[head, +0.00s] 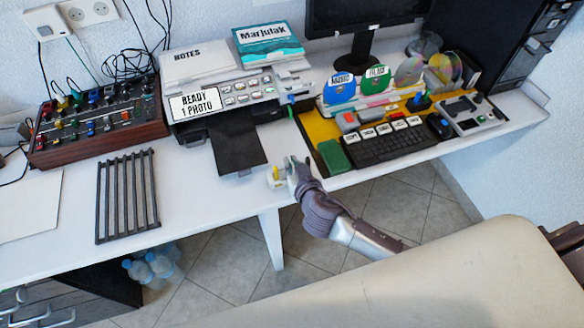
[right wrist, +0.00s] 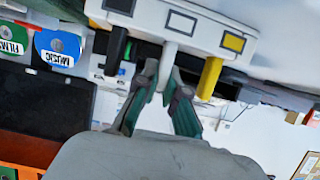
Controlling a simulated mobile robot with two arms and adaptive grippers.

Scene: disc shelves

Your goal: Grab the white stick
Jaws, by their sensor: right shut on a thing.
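The white stick (right wrist: 170,52) shows in the right wrist view, at the middle of a white holder (right wrist: 205,30) with coloured square labels. My right gripper (right wrist: 168,88) is shut on the stick, with a fingertip on each side of it. The stick's other end still meets the holder. A yellow stick (right wrist: 209,78) and a black stick (right wrist: 115,50) stand on either side, apart from the fingers. In the head view my right gripper (head: 296,166) is beside the small holder (head: 277,178) at the desk's front edge; the white stick is hard to make out there. My left gripper is not in view.
A printer (head: 222,95) stands behind the holder. A keyboard (head: 390,145) and disc stands (head: 375,84) are to the right on a yellow mat (head: 322,131). A dark rack (head: 127,196) and a mixer (head: 98,122) are on the left. Free white desk lies left of the holder.

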